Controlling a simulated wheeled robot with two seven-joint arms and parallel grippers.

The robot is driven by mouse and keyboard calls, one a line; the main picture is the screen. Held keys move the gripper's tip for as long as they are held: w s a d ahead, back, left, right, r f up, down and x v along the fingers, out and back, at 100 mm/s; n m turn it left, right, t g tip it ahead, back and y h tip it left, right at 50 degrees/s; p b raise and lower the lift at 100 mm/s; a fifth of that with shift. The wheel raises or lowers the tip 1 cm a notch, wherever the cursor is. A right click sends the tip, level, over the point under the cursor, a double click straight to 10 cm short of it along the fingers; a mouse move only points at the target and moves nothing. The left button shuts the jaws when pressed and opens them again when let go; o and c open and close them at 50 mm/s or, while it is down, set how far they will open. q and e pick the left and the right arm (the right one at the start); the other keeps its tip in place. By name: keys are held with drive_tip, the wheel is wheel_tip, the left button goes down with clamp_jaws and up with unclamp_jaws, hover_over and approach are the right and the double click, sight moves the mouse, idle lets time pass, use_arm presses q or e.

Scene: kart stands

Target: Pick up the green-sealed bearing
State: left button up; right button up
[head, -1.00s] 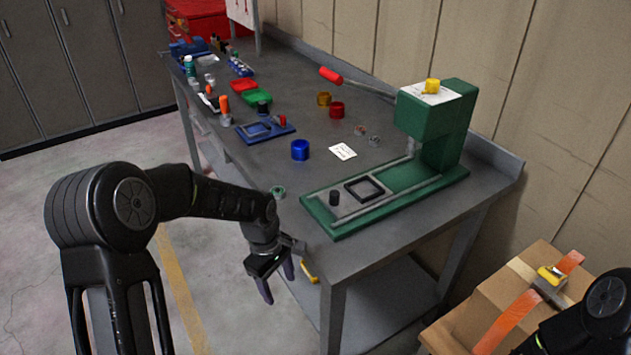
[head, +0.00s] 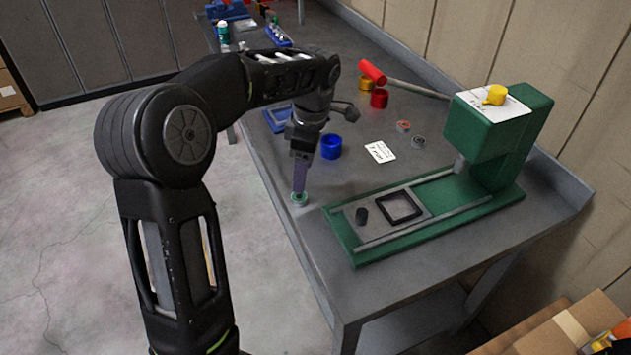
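The green-sealed bearing (head: 299,201) is a small ring with a green face on the left edge of the grey workbench (head: 305,228). My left gripper (head: 299,191) points down right over it, with its fingertips at the bearing. The fingers line up in this view, so I cannot tell their gap or whether they grip the bearing. The fingers hide part of the bearing. Two other bearings lie farther back: one with a reddish seal (head: 403,126) and a grey one (head: 419,142). My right gripper is not in view.
A green press (head: 490,135) with a long base stands right of the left gripper. A blue cup (head: 331,146), a white card (head: 380,152), a red-headed hammer (head: 373,72) and a blue fixture (head: 278,117) lie behind. A cardboard box (head: 555,335) stands lower right.

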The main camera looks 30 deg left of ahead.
sight(299, 196)
use_arm(q)
drive_tip(key=shift+w, duration=0.3)
drive_tip(key=shift+s+r, duration=0.15)
drive_tip(key=shift+s, duration=0.2)
drive_tip(key=shift+a+f, duration=0.2)
drive_tip(key=shift+f, duration=1.15)
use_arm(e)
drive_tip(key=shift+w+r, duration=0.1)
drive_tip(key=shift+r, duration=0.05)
use_arm(q)
drive_tip(key=shift+a+f+p, duration=0.1)
drive_tip(key=shift+f+p, duration=0.3)
drive_tip(key=shift+f, duration=0.1)
drive_tip(key=f, duration=0.2)
drive_tip(key=f+p, duration=0.1)
drive_tip(key=f, duration=0.1)
drive_tip(key=shift+s+a+f, duration=0.1)
drive_tip(key=shift+a, duration=0.15)
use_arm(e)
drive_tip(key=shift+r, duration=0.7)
use_arm(q)
clamp_jaws()
